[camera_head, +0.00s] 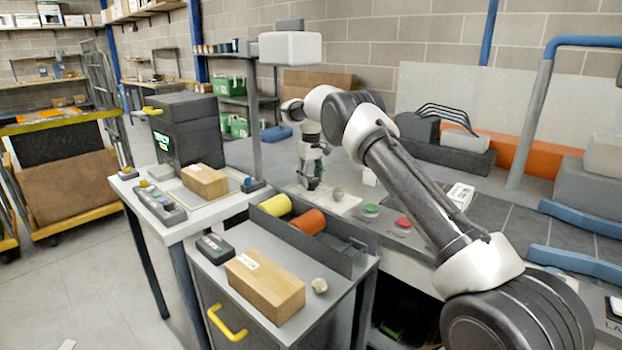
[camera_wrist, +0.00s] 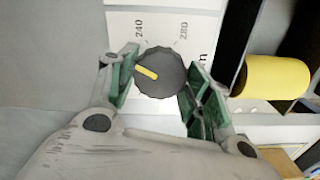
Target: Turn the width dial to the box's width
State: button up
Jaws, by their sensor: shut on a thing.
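The width dial (camera_wrist: 160,73) is a dark ribbed round knob with a yellow pointer mark, on a white scale plate (camera_wrist: 120,24). In the wrist view the pointer lies toward the left and slightly up. The printed numbers 240 and 280 show above the dial. My gripper (camera_wrist: 155,82) has one green-padded finger on each side of the dial and is shut on it. In the head view my gripper (camera_head: 309,181) is down at the pale panel and hides the dial. One cardboard box (camera_head: 265,288) lies on the grey cabinet, another box (camera_head: 204,181) on the white table.
Yellow (camera_head: 276,205) and orange (camera_head: 308,221) rolls lie in a dark tray beside the panel. A green button (camera_head: 371,209) and a red button (camera_head: 403,222) are right of my gripper. A post with a white head (camera_head: 290,48) stands behind.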

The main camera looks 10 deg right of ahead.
jog(key=n, duration=0.4)
jog(key=shift+n, duration=0.3)
jog(key=n, duration=0.4)
jog(key=shift+n, duration=0.3)
jog(key=n, duration=0.4)
jog(key=shift+n, duration=2.1)
jog(key=o, duration=1)
jog(key=shift+o, duration=0.2)
